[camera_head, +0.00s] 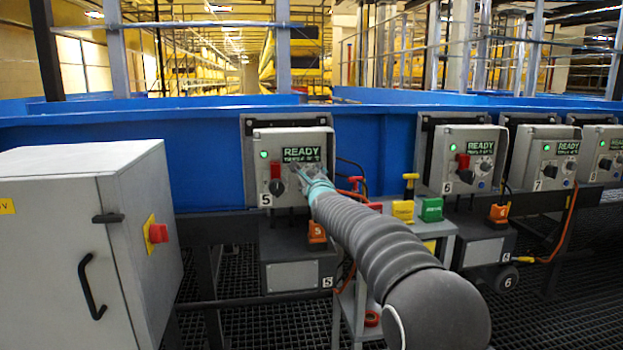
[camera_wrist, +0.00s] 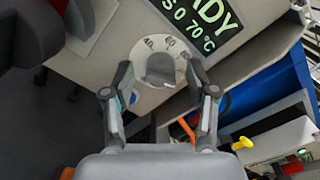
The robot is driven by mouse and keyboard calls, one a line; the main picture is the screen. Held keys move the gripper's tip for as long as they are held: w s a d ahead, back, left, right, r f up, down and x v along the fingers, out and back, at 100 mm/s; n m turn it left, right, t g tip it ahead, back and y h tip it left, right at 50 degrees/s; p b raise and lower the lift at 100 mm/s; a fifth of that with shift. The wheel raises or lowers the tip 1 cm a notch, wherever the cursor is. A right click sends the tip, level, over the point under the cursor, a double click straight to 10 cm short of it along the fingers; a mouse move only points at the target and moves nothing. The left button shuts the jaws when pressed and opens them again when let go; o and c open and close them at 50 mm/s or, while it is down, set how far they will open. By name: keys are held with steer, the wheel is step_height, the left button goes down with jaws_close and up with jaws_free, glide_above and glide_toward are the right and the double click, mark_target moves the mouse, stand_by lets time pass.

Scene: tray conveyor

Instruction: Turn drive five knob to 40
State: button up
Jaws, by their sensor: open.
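Drive five's grey control box (camera_head: 262,153), marked 5, hangs on the blue conveyor side in the head view. Its green screen (camera_head: 302,152) reads READY, and it also shows in part in the wrist view (camera_wrist: 205,24). The grey knob (camera_wrist: 160,70) sits on a white round dial (camera_wrist: 150,44) with small numbers along its rim. I cannot read the knob's setting surely. My gripper (camera_wrist: 160,82) is open, with one finger on each side of the knob; I cannot tell whether they touch it. In the head view my gripper (camera_head: 306,178) covers the knob.
A red switch (camera_head: 275,171) and a black knob (camera_head: 277,188) sit left of my gripper. A grey cabinet (camera_head: 55,215) with a red handle stands at left. Boxes 6 (camera_head: 447,160) and 7 (camera_head: 537,160) are to the right. Yellow and green blocks (camera_head: 431,210) stand on a stand below.

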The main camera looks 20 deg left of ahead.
jaws_close()
steer(key=shift+f+n, duration=0.1)
steer(key=shift+n, duration=0.2)
steer(key=shift+f+n+p, duration=0.15)
steer(key=shift+n+p, duration=0.75)
steer(key=shift+n, duration=12.2)
